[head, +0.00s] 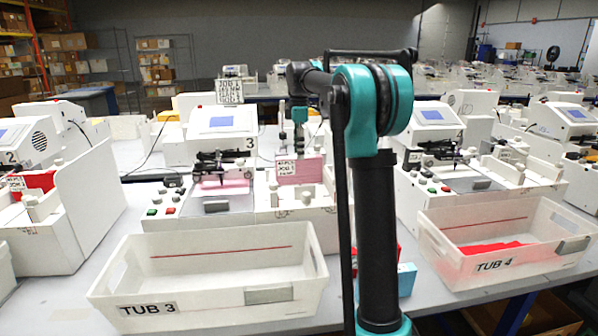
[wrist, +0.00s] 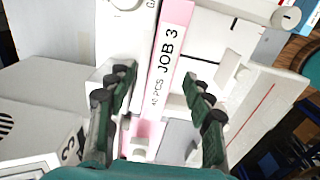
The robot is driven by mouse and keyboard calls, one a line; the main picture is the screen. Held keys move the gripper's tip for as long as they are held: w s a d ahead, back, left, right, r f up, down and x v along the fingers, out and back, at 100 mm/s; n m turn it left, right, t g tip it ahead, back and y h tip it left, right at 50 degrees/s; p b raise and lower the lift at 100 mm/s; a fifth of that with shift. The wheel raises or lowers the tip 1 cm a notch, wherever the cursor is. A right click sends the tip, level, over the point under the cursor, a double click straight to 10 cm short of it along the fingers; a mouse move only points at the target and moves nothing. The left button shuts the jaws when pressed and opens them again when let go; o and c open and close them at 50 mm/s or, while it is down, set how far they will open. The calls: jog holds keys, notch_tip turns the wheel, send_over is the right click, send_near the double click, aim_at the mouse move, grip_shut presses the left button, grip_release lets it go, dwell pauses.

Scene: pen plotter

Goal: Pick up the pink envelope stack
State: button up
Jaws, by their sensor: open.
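The pink envelope stack (head: 312,171) stands in the white feeder to the right of machine 3 in the head view. A white JOB 3 label is on it. In the wrist view the pink stack (wrist: 178,13) runs between the fingers, its label facing the camera. My gripper (wrist: 158,78) is open, with one finger on each side of the stack's line and a visible gap to each side. It looks to be above the stack; contact cannot be seen. In the head view my arm hides part of the feeder's right side.
Machine 3 (head: 222,122) stands left of the feeder, with a pink sheet (head: 222,181) on its bed. Empty TUB 3 (head: 210,309) is in front; TUB 4 (head: 448,262) holds red envelopes (head: 490,247). Feeder walls stand close around the stack.

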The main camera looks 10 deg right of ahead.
aim_at(299, 170)
notch_tip(299, 170, down, 4)
jog(key=shift+s+f, duration=0.1)
jog(key=shift+f, duration=0.05)
jog(key=shift+c, duration=0.2)
grip_shut()
